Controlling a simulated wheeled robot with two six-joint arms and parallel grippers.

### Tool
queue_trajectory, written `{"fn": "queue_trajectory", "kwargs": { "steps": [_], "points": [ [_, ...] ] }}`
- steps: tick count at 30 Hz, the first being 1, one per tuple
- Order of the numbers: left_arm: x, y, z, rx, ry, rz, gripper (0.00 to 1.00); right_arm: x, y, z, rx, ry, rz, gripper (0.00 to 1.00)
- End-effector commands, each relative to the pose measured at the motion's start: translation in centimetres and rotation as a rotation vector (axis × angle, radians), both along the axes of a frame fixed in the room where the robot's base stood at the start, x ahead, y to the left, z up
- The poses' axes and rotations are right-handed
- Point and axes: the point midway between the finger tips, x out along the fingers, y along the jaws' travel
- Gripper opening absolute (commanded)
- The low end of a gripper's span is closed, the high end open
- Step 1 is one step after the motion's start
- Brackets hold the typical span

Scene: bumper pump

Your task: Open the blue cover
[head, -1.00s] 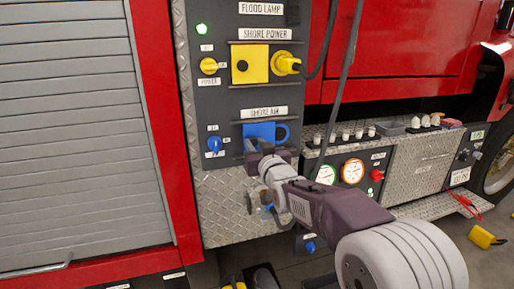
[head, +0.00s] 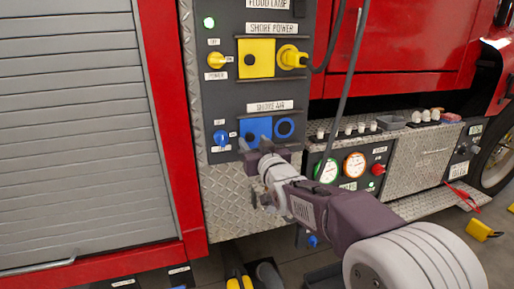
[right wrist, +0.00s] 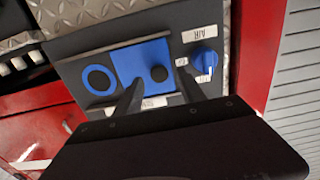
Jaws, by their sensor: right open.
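The blue cover (head: 256,127) is a flat square plate between two dark rails under the SHORE AIR label. A round blue ring port (head: 285,128) lies uncovered just to its right. In the right wrist view the cover (right wrist: 130,56) has a black knob (right wrist: 158,73) on its face, and the whole ring (right wrist: 99,80) shows beside it. My right gripper (head: 255,146) is at the cover's lower part. Its open fingers (right wrist: 159,76) stand on either side of the black knob; I cannot tell whether they touch it. My left gripper is not in view.
A blue rotary switch (head: 221,138) sits just left of the cover, close to one finger. Above are a yellow cover (head: 256,58) and a yellow plug (head: 290,57) with a hanging dark cable. A gauge panel (head: 340,167) stands to the right.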

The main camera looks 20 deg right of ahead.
Motion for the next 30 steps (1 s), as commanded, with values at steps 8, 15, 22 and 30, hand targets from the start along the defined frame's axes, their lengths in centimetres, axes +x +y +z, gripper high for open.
{"fn": "queue_trajectory", "kwargs": {
  "steps": [8, 15, 22, 30],
  "points": [
    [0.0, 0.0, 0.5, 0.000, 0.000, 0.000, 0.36, -5.8, -0.2, 0.1, 0.001, -0.001, 0.000, 0.47],
    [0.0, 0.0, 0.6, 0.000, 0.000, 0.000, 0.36, -7.1, -0.3, 0.0, 0.001, 0.001, 0.000, 0.47],
    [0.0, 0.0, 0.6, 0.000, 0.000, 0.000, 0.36, -7.1, -0.3, 0.0, 0.001, 0.001, 0.000, 0.47],
    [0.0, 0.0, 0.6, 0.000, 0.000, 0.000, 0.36, -6.7, 0.1, -9.2, 0.007, 0.232, 0.003, 0.47]
  ]
}}
